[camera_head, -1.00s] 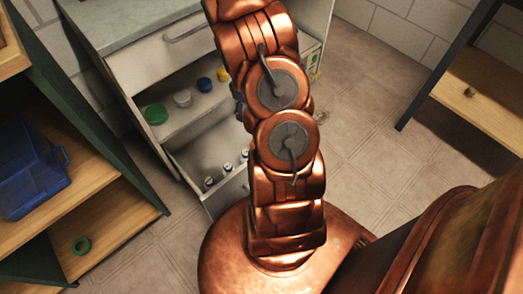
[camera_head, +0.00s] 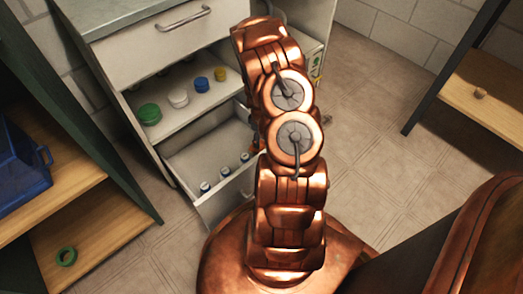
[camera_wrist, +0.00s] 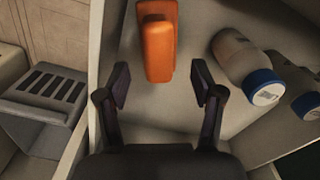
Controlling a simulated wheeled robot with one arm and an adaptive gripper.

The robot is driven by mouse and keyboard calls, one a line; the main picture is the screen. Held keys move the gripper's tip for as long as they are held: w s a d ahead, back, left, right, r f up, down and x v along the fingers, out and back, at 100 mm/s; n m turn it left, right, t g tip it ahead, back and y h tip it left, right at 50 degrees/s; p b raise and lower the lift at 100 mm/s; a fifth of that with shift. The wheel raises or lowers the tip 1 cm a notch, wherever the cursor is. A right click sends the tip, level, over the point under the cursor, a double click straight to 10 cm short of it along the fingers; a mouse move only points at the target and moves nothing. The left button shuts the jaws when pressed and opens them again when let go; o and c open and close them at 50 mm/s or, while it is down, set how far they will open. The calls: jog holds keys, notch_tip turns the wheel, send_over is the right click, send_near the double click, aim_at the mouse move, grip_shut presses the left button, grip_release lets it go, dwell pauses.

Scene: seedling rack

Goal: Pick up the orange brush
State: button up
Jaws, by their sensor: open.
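The orange brush (camera_wrist: 157,45) shows in the wrist view, lying in the open lower drawer (camera_head: 212,150) of the white cabinet. Its top end is cut off by the frame edge. My gripper (camera_wrist: 160,85) is open, with its two dark fingers apart on either side of the brush's near end, a little short of it in the picture. In the head view my arm hides most of the brush and my gripper.
White bottles with blue caps (camera_wrist: 241,65) lie in the drawer, right of the brush. Drawer walls are close on both sides. Above, a shelf holds a green-lidded jar (camera_head: 149,114) and other jars.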

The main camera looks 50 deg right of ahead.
aim_at(254, 151)
notch_tip(254, 151, down, 4)
jog(key=shift+s+d+f+b, duration=0.1)
jog(key=shift+d+f+b, duration=0.05)
jog(key=shift+b, duration=0.65)
grip_shut()
